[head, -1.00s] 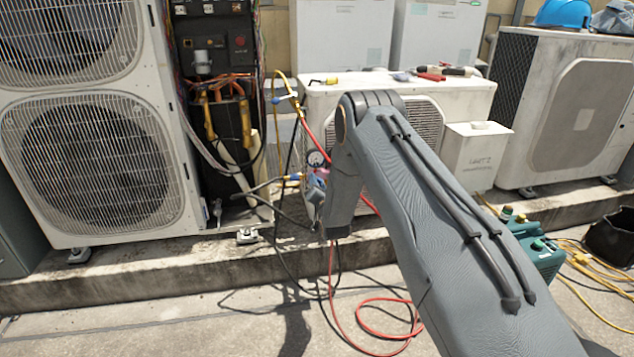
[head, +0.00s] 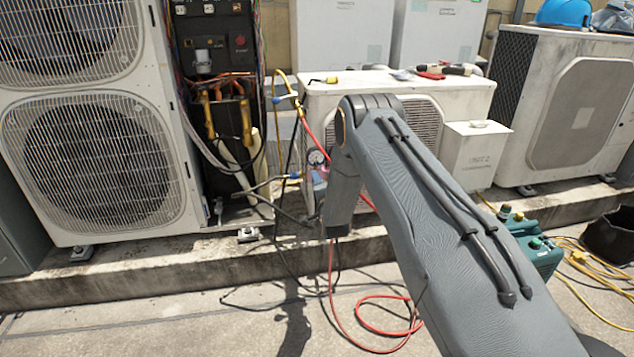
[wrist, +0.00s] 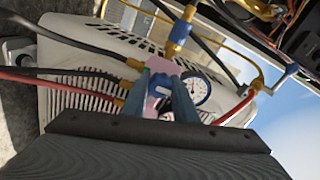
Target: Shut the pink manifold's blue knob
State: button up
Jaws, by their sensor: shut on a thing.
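The pink manifold (wrist: 158,90) shows in the wrist view with a round white gauge (wrist: 196,91) on its right and hoses on brass fittings around it. In the head view the manifold (head: 319,173) is a small pink patch beside my forearm, partly hidden. My gripper (wrist: 163,80) reaches to the manifold, one finger on each side of its middle. It is shut on the blue knob, which the fingers mostly hide. How far the knob is turned cannot be seen.
A white condenser (head: 400,95) stands behind the manifold, with tools on top. A tall fan unit (head: 90,130) and an open wiring panel (head: 215,100) are at left. Red hose (head: 385,315) loops on the floor. A green pump (head: 535,245) is at right.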

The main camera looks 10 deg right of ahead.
dwell(0.3)
jog(key=o, duration=1)
jog(key=shift+o, duration=0.2)
jog(key=shift+s, duration=0.1)
jog(key=s+p, duration=0.2)
jog(key=s, duration=0.5)
jog(key=shift+s, duration=0.3)
